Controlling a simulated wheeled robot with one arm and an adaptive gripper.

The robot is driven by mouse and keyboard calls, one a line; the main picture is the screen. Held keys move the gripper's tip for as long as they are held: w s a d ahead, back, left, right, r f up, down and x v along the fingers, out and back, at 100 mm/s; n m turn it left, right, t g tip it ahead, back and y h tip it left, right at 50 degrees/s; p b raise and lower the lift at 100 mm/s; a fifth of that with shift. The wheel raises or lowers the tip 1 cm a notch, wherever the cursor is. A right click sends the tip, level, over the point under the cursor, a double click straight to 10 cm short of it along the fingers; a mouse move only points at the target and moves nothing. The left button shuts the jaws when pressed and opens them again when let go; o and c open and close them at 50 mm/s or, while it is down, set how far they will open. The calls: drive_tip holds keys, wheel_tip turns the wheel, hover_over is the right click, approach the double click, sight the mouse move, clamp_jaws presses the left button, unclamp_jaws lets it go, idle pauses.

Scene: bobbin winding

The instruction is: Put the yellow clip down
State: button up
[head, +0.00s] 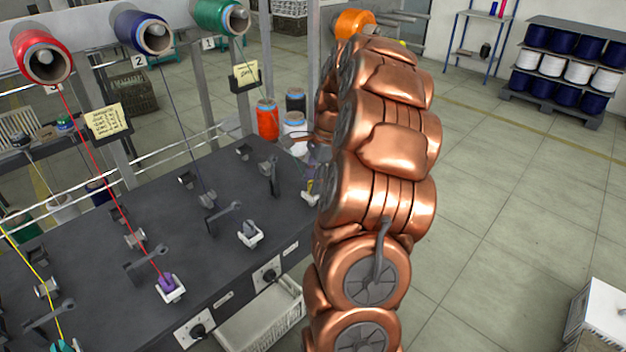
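My copper-coloured arm rises through the middle of the picture and bends away toward the back. My gripper (303,148) shows only in part, as dark thin pieces at the left edge of the arm, above the far right end of the dark table. Whether its fingers are open or shut cannot be made out. Just below it is a small yellow and purple patch (312,171), which may be the yellow clip; it is too small and too covered to be sure. A white holder (310,197) stands below that patch, partly hidden by my arm.
The dark winding table (100,262) carries guides and white holders, one with a purple clip (168,283), another with a grey piece (249,230). Red (42,56), blue (142,32) and green (221,16) spools hang above. A red thread crosses the table.

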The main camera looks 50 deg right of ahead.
drive_tip(key=shift+o, duration=0.4)
drive_tip(key=shift+r, duration=0.3)
drive_tip(key=b+v, duration=0.2)
drive_tip(key=v, duration=0.9)
drive_tip(key=shift+r, duration=0.35)
drive_tip(key=shift+d, duration=0.1)
drive_tip(key=s+a+f+n+g, duration=0.15)
drive_tip(key=a+n, duration=0.45)
drive_tip(key=a, duration=0.7)
drive_tip(key=s+a+f+n, duration=0.15)
drive_tip(key=a+n, duration=0.45)
drive_tip(key=a, duration=0.6)
drive_tip(key=s+a+f+n+h, duration=0.1)
drive_tip(key=s+a+f+n, duration=0.3)
drive_tip(key=s, duration=0.5)
drive_tip(key=s+a+f+n+g+h, duration=0.1)
drive_tip(key=s+a+f+n, duration=0.4)
drive_tip(key=s, duration=0.5)
drive_tip(key=shift+s+a+n+h, duration=0.3)
drive_tip(key=shift+a+n, duration=0.45)
drive_tip(key=shift+n, duration=0.15)
